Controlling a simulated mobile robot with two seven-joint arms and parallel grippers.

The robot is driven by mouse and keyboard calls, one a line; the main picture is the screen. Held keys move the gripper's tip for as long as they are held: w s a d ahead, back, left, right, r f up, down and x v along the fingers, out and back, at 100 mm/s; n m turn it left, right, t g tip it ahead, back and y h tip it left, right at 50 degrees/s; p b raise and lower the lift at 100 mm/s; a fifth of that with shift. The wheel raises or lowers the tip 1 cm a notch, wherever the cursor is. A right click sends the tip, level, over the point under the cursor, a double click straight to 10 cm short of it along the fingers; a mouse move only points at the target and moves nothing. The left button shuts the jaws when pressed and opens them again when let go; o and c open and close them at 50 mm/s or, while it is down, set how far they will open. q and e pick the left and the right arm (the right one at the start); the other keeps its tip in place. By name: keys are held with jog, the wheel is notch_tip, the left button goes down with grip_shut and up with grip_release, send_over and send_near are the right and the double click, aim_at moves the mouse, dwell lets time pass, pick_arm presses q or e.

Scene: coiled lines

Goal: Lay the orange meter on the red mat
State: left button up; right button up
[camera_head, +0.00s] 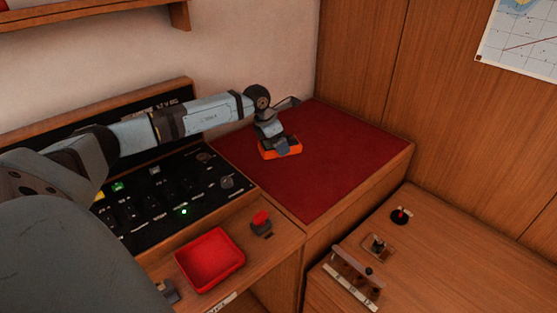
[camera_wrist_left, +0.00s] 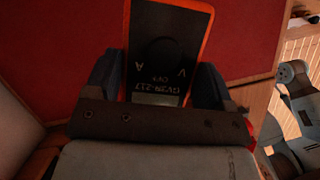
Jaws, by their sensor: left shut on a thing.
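The orange meter (camera_head: 280,149) is at the left part of the red mat (camera_head: 340,155) in the head view. My left gripper (camera_head: 281,147) is on the meter from above. In the left wrist view the meter (camera_wrist_left: 168,45) shows its dark face with an orange rim, between the two fingers of my left gripper (camera_wrist_left: 165,85), which are shut on its sides. The red mat (camera_wrist_left: 60,60) fills the background there. I cannot tell whether the meter touches the mat or hangs just above it. My right gripper is not in view.
A black switch panel (camera_head: 165,195) stands left of the mat. A red tray (camera_head: 210,260) and a red-topped knob (camera_head: 261,220) are in front. A wooden counter with levers (camera_head: 377,245) is at the lower right. Most of the mat is bare.

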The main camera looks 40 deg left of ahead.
aim_at(264, 146)
pick_arm(q)
jog(key=shift+f, duration=3.6)
jog(key=shift+f, duration=0.1)
jog(key=o, duration=1)
jog(key=v, duration=1.2)
jog(key=shift+b, duration=0.3)
jog(key=shift+r, duration=0.25)
